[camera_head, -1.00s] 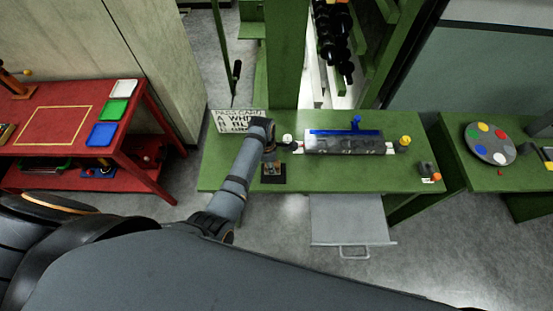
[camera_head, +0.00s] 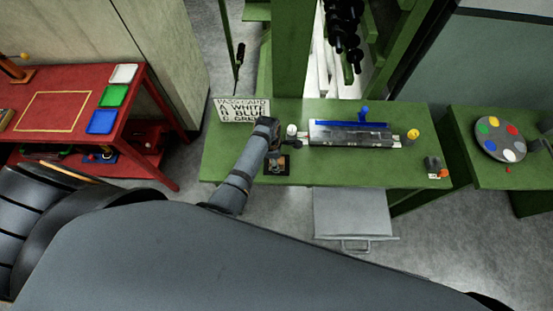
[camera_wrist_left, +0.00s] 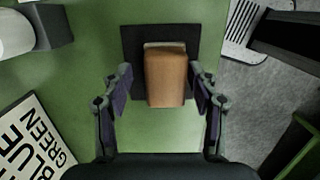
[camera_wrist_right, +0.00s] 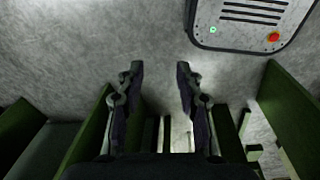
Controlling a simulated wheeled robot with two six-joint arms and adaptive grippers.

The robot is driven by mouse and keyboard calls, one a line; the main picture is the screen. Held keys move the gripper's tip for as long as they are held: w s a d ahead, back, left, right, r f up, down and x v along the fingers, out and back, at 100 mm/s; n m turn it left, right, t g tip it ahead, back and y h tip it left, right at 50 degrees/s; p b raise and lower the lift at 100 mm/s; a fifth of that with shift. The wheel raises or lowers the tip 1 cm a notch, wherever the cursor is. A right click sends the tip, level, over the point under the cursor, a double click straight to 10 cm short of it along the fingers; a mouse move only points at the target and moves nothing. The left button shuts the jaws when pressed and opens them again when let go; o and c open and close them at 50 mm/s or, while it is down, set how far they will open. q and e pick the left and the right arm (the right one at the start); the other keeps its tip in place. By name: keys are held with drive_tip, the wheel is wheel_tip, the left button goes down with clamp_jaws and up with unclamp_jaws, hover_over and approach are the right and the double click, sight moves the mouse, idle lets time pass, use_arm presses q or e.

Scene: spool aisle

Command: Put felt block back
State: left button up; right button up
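The felt block (camera_wrist_left: 166,76) is an orange-brown block with a pale edge at its far end. In the left wrist view it shows over a black square pad (camera_wrist_left: 131,42) on the green bench; whether it rests on the pad I cannot tell. My left gripper (camera_wrist_left: 163,88) is open, one finger on each side of the block with small gaps. In the head view the left gripper (camera_head: 275,156) is over the pad and mostly hides the block. My right gripper (camera_wrist_right: 159,70) is open and empty above the floor, outside the head view.
A lettered card (camera_head: 241,110) stands left of the left gripper. A white knob (camera_head: 291,130) and a grey fixture with a blue bar (camera_head: 350,134) are close on the right. A grey drawer (camera_head: 350,213) juts from the bench front. A red table (camera_head: 150,120) stands left.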

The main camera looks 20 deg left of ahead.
use_arm(q)
drive_tip(key=shift+s+r, duration=0.1)
drive_tip(key=shift+r, duration=0.75)
wheel_tip(320, 180, up, 11)
drive_tip(key=a+b, duration=0.1)
drive_tip(key=b, duration=0.1)
drive_tip(key=shift+s+a, duration=0.15)
use_arm(e)
drive_tip(key=shift+w+d+f, duration=0.1)
drive_tip(key=shift+w+f, duration=0.3)
drive_tip(key=shift+f, duration=0.2)
drive_tip(key=shift+w+d+f, duration=0.1)
drive_tip(key=shift+w+f, duration=0.25)
drive_tip(key=shift+f, duration=0.2)
